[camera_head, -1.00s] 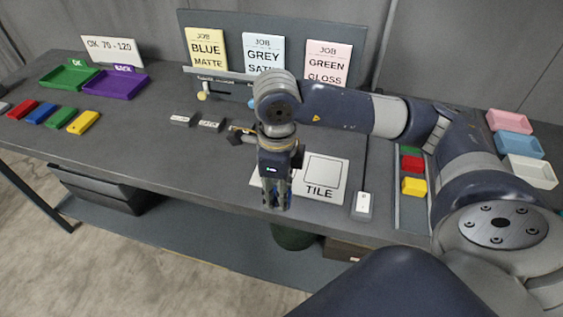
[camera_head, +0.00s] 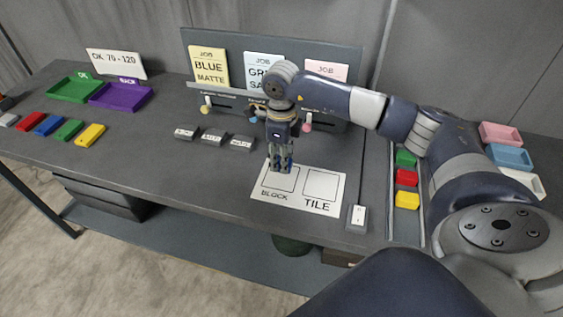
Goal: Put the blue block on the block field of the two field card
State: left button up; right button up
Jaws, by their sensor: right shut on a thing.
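The white two field card (camera_head: 333,205) lies on the bench, with its BLOCK field on the left and its TILE field on the right. My right gripper (camera_head: 280,168) points down over the upper part of the BLOCK field. It is shut on the blue block, which is mostly hidden between the fingers; only a little blue shows there. I cannot tell whether the block touches the card. My left gripper is not in view.
A tray at right holds green, red and yellow blocks (camera_head: 406,178). A white switch (camera_head: 357,217) sits right of the card. Small dark labelled blocks (camera_head: 213,137) lie left of it. Coloured tiles (camera_head: 49,124) and green and purple trays (camera_head: 121,96) are far left. A job board stands behind.

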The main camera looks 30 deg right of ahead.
notch_tip(320, 180, down, 2)
jog(key=shift+f+p, duration=0.2)
jog(key=shift+p, duration=0.65)
jog(key=shift+f, duration=0.55)
jog(key=shift+d, duration=0.1)
jog(key=shift+f, duration=0.15)
jog(key=o, duration=1)
jog(key=shift+o, duration=0.2)
